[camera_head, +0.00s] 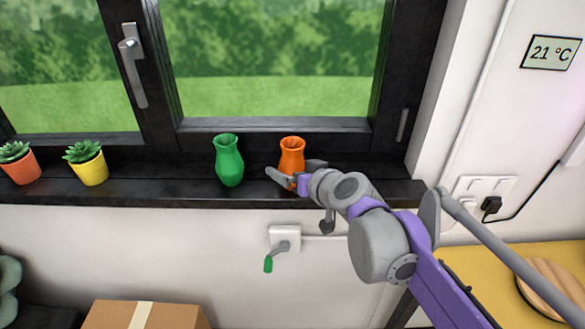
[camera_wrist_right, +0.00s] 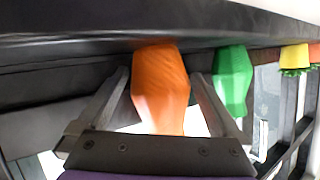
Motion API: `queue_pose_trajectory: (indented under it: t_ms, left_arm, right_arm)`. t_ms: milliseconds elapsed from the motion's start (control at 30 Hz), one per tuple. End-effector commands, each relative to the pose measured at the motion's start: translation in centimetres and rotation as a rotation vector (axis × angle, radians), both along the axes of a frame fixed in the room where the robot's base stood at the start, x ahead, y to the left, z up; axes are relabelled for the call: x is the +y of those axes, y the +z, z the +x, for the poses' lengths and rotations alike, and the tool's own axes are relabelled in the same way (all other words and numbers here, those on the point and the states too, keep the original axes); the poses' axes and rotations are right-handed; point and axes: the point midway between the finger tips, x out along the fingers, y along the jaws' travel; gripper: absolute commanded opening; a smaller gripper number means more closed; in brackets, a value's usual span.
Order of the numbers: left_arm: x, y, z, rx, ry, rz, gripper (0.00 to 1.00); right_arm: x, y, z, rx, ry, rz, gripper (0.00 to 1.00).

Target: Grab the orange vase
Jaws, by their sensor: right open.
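The orange vase (camera_head: 292,153) stands upright on the dark window sill, right of the green vase (camera_head: 229,160). My right gripper (camera_head: 293,174) reaches in from the right, its fingers at the vase's lower part and hiding some of it. In the right wrist view the orange vase (camera_wrist_right: 160,85) shows between the two open fingers of the right gripper (camera_wrist_right: 160,95), with a visible gap on at least the right side. The green vase (camera_wrist_right: 232,80) is just outside the right finger there. My left gripper is not in view.
A yellow pot (camera_head: 88,167) and an orange pot (camera_head: 20,165) with succulents stand farther left on the sill (camera_head: 150,190). The window frame rises behind. A wall box with a green-handled crank (camera_head: 284,240) is below the sill. A cardboard box (camera_head: 110,315) is at lower left.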

Motion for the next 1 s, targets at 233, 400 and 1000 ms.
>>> queue_pose_trajectory:
  t_ms: [233, 400, 1000]
  left_arm:
    - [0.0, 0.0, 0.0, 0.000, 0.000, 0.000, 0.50]
    - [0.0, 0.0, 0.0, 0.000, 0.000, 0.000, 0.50]
    - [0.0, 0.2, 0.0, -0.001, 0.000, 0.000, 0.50]
  right_arm:
    - [0.0, 0.0, 0.1, 0.000, 0.000, 0.000, 0.96]
    - [0.0, 0.0, 0.0, 0.000, 0.000, 0.000, 0.66]
    - [0.0, 1.0, 0.0, 0.000, 0.000, 0.000, 0.17]
